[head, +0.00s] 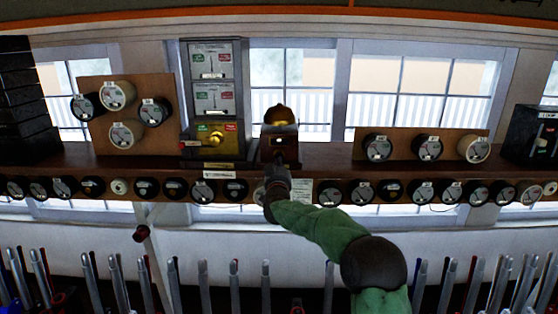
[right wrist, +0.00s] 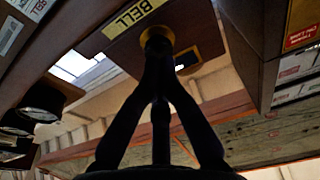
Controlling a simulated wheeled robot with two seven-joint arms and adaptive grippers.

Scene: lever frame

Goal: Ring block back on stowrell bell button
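The bell box (head: 279,143) is a brown wooden case with a brass dome on top, standing at the middle of the shelf. In the head view my right gripper (head: 277,172) is in front of the box. My left gripper is not in view.
A tall block instrument (head: 213,95) with red and green labels stands left of the bell box. Round dials on wooden boards (head: 126,112) flank both sides. A row of small dials runs along the shelf edge (head: 330,175). Several metal levers (head: 234,275) stand below.

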